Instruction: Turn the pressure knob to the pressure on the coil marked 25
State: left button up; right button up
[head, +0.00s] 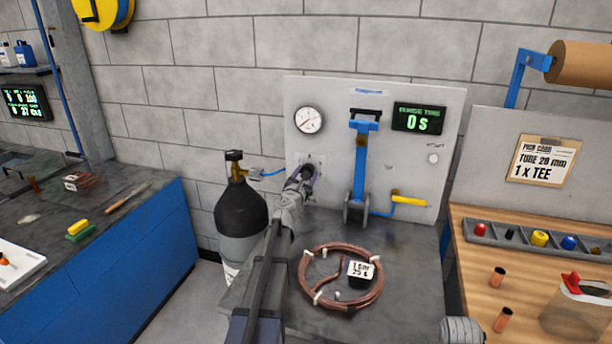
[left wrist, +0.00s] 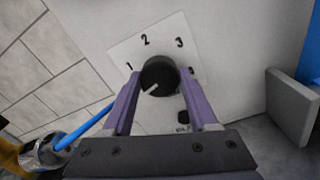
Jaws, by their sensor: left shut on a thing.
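The black pressure knob (left wrist: 160,75) sits on a white scale plate on the upright panel. The digits 1, 2 and 3 show around it; another mark at right is mostly hidden. Its white pointer line points to the lower left in the left wrist view, below the 1. My left gripper (left wrist: 158,80) is shut on the knob, one purple finger on each side. In the head view my left gripper (head: 303,174) covers the knob. The copper coil (head: 309,294) lies on the bench; its tag (head: 361,270) seems to read 1 bar, 25 s.
A round gauge (head: 308,120) is above the knob; its needle points lower left. A green display (head: 418,118) reads 0 s. A blue lever clamp (head: 361,165) and yellow handle (head: 409,201) are to the right. A dark gas cylinder (head: 241,212) stands left of the panel.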

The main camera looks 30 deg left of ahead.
pick_arm(q)
jog(key=m, duration=0.9)
jog(key=shift+m, duration=0.3)
dwell(0.3)
jog(key=o, duration=1.4)
jog(key=shift+s, duration=0.1)
jog(key=v, duration=0.7)
jog(key=shift+s+f+b, duration=0.15)
jog(key=shift+s+b, duration=0.15)
jog(key=shift+b, duration=0.05)
